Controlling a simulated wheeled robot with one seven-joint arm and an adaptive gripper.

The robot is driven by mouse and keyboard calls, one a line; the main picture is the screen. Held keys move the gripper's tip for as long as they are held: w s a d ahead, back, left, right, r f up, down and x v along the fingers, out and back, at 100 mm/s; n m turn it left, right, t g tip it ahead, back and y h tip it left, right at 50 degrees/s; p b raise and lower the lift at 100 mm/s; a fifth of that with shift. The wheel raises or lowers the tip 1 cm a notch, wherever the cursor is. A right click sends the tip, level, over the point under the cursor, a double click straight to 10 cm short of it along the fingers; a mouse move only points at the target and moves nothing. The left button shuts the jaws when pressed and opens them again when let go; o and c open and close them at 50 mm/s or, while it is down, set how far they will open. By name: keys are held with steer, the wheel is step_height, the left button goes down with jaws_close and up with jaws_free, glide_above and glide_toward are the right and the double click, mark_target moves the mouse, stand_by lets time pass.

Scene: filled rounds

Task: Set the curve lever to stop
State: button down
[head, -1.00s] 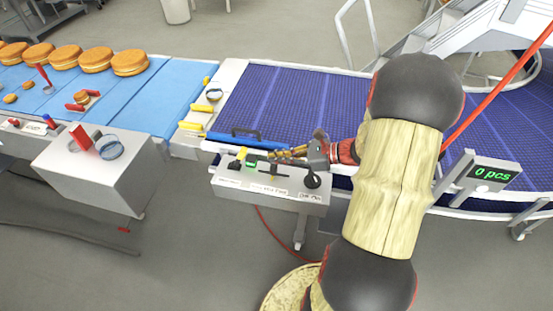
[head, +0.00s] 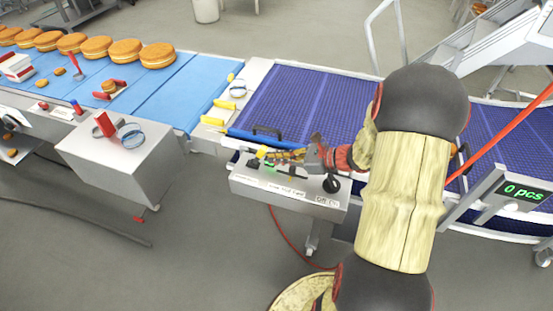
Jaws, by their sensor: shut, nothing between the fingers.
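The control box (head: 288,201) is a light grey panel beside the purple curve conveyor (head: 320,103). Small labels, a green button (head: 268,165) and a round black knob (head: 331,184) show on its top. My gripper (head: 264,155) is shut and empty, over the back left part of the box top. My gripper and wrist hide much of the panel, so I cannot make out the lever or its setting. I cannot tell whether the fingertips touch anything.
A blue bar with a black handle (head: 266,132) lies along the conveyor's near edge, close behind my gripper. Round filled cakes (head: 125,51) stand on the light blue belt (head: 145,91) at left. A display reading "0 pcs" (head: 523,190) stands at right.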

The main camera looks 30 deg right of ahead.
mark_target(264, 149)
steer(key=shift+w+a+r+p, duration=0.15)
steer(key=shift+r+p, duration=0.15)
steer(key=shift+p, duration=0.45)
